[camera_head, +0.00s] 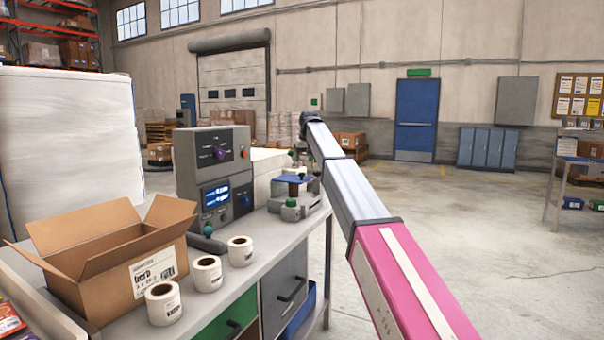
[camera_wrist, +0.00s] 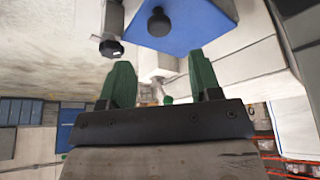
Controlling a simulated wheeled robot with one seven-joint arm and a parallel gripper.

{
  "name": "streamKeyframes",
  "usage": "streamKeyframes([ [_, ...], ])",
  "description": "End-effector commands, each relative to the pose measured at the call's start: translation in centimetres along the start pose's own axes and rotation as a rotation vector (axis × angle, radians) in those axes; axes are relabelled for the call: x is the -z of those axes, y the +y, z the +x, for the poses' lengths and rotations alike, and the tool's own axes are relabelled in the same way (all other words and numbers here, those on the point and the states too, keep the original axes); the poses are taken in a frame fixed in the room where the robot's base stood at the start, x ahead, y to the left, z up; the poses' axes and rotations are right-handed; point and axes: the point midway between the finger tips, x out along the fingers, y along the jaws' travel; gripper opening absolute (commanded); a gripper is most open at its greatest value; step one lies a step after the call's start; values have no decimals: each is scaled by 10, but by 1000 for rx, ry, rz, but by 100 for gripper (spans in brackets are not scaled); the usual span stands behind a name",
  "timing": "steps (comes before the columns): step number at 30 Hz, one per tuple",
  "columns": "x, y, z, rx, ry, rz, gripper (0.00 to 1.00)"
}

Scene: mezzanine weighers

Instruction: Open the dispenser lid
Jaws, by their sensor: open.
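The dispenser is a grey device (camera_head: 293,209) on the bench, with a blue lid (camera_head: 295,178) on top. The blue lid (camera_wrist: 185,28) fills the top of the wrist view, with a round black knob (camera_wrist: 158,22) on it. The lid looks shut. My gripper (camera_wrist: 160,75) has two green fingers spread apart with nothing between them. The knob appears beyond the fingertips and apart from them. In the head view my arm reaches over the bench towards the dispenser, and the gripper is too small and hidden to make out clearly.
A grey control box (camera_head: 213,170) with a purple knob and screen stands left of the dispenser. An open cardboard box (camera_head: 115,255) and three label rolls (camera_head: 206,273) are nearer on the bench (camera_head: 235,292). The floor to the right is clear.

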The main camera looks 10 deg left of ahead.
Motion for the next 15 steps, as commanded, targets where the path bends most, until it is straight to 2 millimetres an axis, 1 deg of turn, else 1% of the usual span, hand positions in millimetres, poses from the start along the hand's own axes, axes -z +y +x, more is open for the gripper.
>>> streamKeyframes([
  [1,0,0,11,0,-3,0,58],
  [7,0,0,46,0,-3,0,58],
  [12,0,0,66,0,-1,0,58],
  [15,0,0,73,0,-1,0,58],
])
